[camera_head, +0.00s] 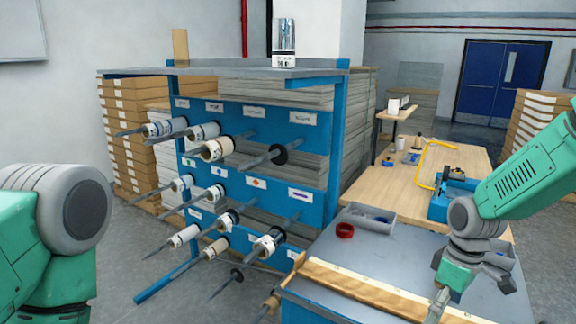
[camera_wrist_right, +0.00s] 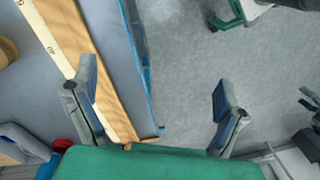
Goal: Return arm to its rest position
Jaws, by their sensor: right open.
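My right arm, green and grey (camera_head: 515,182), comes in from the right and bends down at the wrist. My right gripper (camera_head: 468,288) hangs over the right part of the grey worktable in the head view. In the right wrist view this gripper (camera_wrist_right: 152,88) has its two fingers wide apart, with nothing between them. Bare floor shows beyond the gap, and the left finger overlaps the wooden strip in the picture. My left arm (camera_head: 55,225) shows only as a green and grey link at the left edge; its gripper is out of view.
A grey worktable (camera_head: 385,245) carries a wooden strip with a scale (camera_head: 365,290), a red ring (camera_head: 345,230) and a grey tray (camera_head: 366,219). A blue rack (camera_head: 338,150) with rolls on spindles stands left of it. A wooden table (camera_head: 390,178) stands behind. Floor (camera_wrist_right: 190,50) is open beside the worktable.

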